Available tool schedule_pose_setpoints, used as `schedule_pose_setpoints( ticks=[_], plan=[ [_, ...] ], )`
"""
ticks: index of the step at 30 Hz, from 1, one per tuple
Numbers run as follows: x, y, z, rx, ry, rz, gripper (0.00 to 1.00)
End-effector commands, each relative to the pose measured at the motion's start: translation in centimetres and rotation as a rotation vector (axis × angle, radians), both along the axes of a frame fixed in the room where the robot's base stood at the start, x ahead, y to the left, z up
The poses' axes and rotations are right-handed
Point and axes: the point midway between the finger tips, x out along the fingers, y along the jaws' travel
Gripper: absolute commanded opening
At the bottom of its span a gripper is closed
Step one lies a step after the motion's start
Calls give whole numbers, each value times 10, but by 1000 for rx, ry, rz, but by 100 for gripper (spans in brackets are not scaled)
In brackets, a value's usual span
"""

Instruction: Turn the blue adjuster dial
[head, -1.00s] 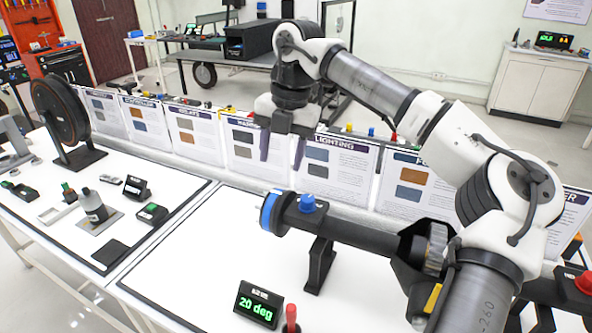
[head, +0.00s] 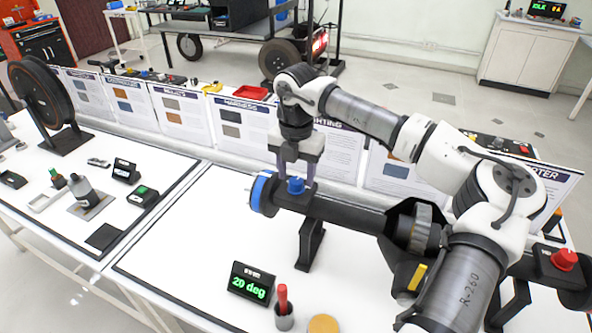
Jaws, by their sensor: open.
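I cannot tell whether the fingers touch the dial. A small black display (head: 251,284) in front of the tube reads "20 deg" in green.
A red-handled tool stands in a grey cup (head: 284,314), beside a tan disc (head: 323,324). A red knob (head: 564,259) is at the far right. Info panels (head: 245,134) line the bench's back edge.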

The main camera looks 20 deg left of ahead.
Motion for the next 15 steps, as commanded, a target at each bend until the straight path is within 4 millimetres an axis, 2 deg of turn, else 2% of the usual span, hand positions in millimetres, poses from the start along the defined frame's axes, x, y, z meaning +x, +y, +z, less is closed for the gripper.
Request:
schedule_pose_setpoints(
  ticks=[5,12,15],
  plan=[
    [0,0,-9,0,0,1,52],
    [0,0,-10,0,0,1,52],
    [0,0,-10,0,0,1,40]
  ],
)
